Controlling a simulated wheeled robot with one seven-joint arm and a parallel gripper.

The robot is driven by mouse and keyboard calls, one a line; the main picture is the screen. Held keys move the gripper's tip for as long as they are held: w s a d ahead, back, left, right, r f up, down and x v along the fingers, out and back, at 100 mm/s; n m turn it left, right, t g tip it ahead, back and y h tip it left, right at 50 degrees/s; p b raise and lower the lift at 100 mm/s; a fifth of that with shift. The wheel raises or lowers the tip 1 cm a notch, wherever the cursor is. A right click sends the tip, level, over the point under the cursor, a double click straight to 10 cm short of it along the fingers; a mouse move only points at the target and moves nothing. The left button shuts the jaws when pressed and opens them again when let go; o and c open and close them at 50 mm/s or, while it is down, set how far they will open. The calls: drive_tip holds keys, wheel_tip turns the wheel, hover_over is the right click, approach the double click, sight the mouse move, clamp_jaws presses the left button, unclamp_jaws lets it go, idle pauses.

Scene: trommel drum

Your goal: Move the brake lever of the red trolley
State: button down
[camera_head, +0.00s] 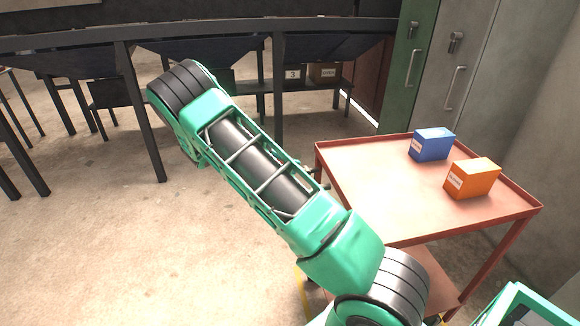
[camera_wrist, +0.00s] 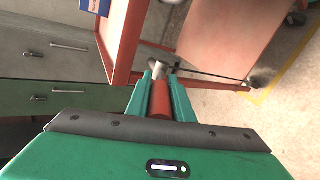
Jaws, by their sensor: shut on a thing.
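The red trolley (camera_head: 385,200) stands at the right in the head view, and its red frame (camera_wrist: 126,40) shows at the top of the wrist view. The brake lever (camera_wrist: 160,104) has a red grip and lies between the two green fingers of my gripper (camera_wrist: 160,84). My gripper is shut on it, close beside the trolley's edge. A pale grey end piece shows just beyond the fingertips. In the head view my own arm hides the gripper and the lever.
A blue box (camera_head: 432,144) and an orange box (camera_head: 471,178) stand on the trolley's top. Green and grey cabinets (camera_head: 455,70) with handles are close behind the trolley. The dark drum frame (camera_head: 278,95) stands at the back. Open floor (camera_head: 90,240) lies at the left.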

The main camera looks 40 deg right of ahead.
drive_tip(key=shift+s+a+f, duration=0.15)
drive_tip(key=shift+s+f, duration=0.05)
drive_tip(key=c, duration=1.6)
unclamp_jaws()
drive_tip(key=shift+o, duration=0.2)
drive_tip(key=shift+r, duration=0.1)
drive_tip(key=v, duration=1)
drive_tip(key=shift+w+a+r, duration=0.15)
drive_tip(key=shift+w+a, duration=0.1)
drive_tip(key=shift+a, duration=0.05)
drive_tip(key=shift+s, duration=0.1)
